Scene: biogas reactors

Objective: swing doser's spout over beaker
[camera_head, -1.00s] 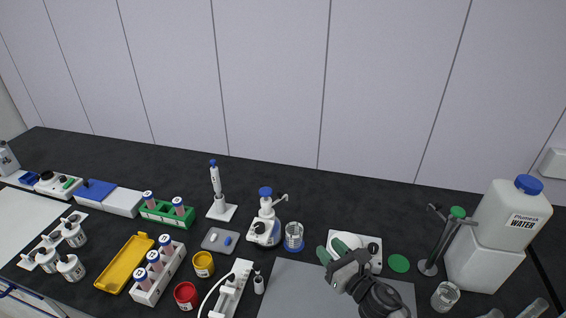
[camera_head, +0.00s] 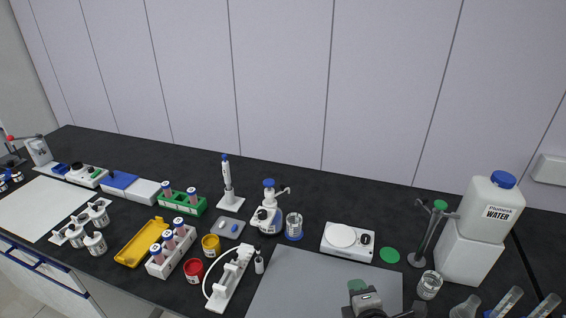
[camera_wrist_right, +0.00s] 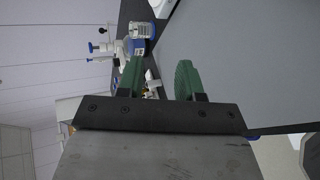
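The doser (camera_head: 266,218) is a white bottle with a blue cap, standing upright at the middle of the bench. The doser (camera_wrist_right: 104,48) and beaker (camera_wrist_right: 142,30) also show in the right wrist view, beyond the fingers. My right gripper (camera_head: 359,290) is low in the head view, in front of the balance and apart from both. Its green fingers (camera_wrist_right: 159,82) are spread and empty. My left gripper is out of view.
A white balance (camera_head: 348,240) stands right of the beaker. A grey mat (camera_head: 300,285) lies clear in front. A pipette stand (camera_head: 230,200) and a grey tray (camera_head: 228,227) stand left of the doser. A water container (camera_head: 480,235) is at the right.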

